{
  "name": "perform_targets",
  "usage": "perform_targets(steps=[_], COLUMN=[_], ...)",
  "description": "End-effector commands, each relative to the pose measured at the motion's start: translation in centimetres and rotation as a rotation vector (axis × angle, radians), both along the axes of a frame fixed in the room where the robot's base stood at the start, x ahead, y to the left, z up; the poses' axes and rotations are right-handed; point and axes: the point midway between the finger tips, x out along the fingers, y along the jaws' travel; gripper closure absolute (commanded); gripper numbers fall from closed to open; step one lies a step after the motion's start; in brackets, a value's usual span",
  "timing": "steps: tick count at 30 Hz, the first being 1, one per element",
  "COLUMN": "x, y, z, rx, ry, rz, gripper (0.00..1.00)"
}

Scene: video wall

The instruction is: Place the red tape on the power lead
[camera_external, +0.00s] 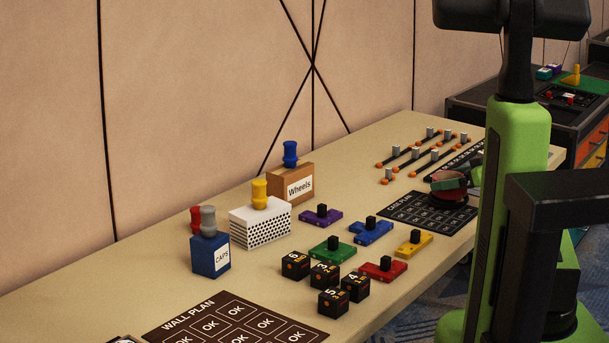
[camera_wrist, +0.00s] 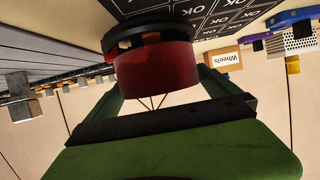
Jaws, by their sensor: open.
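The red tape (camera_wrist: 155,78) is a dark red roll, and the wrist view shows it upside down. It also shows in the external view (camera_external: 439,187), partly hidden by my gripper. A black round thing (camera_wrist: 140,32), perhaps the coiled power lead, lies directly under the tape at the case plan card (camera_external: 425,208). The tape appears to rest on it, upright, though I cannot see the contact clearly. My gripper (camera_wrist: 160,75) is open, its green fingers on either side of the tape with a gap visible at the right.
Black bars with grey blocks and orange ends (camera_external: 425,150) lie behind the card. Several coloured pieces with black knobs (camera_external: 371,231), black numbered cubes (camera_external: 325,276), a Wheels box (camera_external: 291,185), a perforated white box (camera_external: 260,226) and a CAPS box (camera_external: 210,258) stand leftward.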

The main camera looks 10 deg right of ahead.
Motion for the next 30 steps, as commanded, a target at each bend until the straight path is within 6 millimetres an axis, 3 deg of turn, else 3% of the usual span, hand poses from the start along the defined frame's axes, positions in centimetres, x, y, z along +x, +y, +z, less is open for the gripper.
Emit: perform_targets(steps=[4, 12, 18, 30], x=[-0.9, -5.3, -7.4, -7.9], y=[-0.8, -5.2, -7.3, -7.8], z=[1.0, 3.8, 4.8, 4.8], rx=[0.0, 0.0, 0.0, 0.0], ry=[0.0, 0.0, 0.0, 0.0], rz=[-0.001, -0.004, -0.002, 0.0], gripper=[0.0, 0.0, 0.0, 0.0])
